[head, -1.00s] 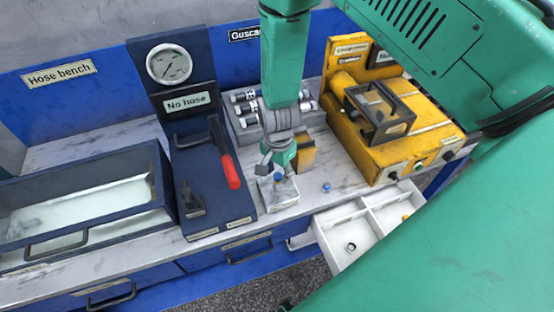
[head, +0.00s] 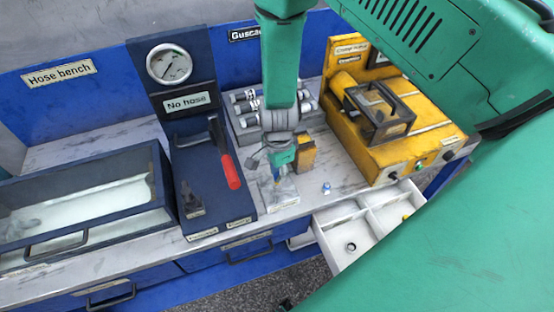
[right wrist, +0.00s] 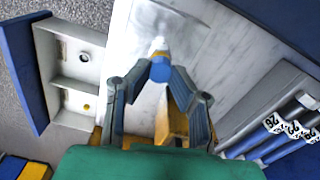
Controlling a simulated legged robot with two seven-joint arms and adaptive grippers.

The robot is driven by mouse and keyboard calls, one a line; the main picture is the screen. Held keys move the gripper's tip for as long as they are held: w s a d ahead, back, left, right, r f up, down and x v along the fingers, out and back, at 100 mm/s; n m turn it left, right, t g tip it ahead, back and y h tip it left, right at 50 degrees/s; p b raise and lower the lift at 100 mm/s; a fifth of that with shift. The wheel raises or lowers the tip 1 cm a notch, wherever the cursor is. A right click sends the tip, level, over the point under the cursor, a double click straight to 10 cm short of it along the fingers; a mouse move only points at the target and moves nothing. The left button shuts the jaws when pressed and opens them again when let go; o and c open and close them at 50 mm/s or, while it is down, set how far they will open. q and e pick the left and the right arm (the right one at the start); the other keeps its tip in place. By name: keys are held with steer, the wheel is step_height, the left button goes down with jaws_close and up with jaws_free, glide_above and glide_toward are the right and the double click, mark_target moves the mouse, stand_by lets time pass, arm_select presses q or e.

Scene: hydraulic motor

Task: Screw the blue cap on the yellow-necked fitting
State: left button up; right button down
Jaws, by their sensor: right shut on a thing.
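The blue cap (right wrist: 160,70) is between the fingertips of my right gripper (right wrist: 159,75), which is shut on it. Just beyond the cap in the right wrist view, the yellow neck (right wrist: 160,53) of the fitting shows, in line with the cap. I cannot tell whether the cap is threaded on or only resting there. In the head view my right gripper (head: 277,172) points down over a pale block (head: 283,194) at the bench's front edge, and its fingers mostly hide the cap and fitting. My left gripper is out of view.
A small blue-topped piece (head: 326,188) stands on the bench to the right. An open white drawer (head: 352,243) juts out below it. A yellow machine (head: 415,137) stands at right, a navy gauge stand (head: 203,190) with a red handle at left. Silver-and-black cylinders (head: 240,110) lie behind.

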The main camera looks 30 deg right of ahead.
steer(key=shift+m, duration=0.8)
steer(key=shift+m, duration=0.9)
steer(key=m, duration=0.4)
steer(key=c, duration=1.5)
jaws_free()
steer(key=shift+c, duration=0.2)
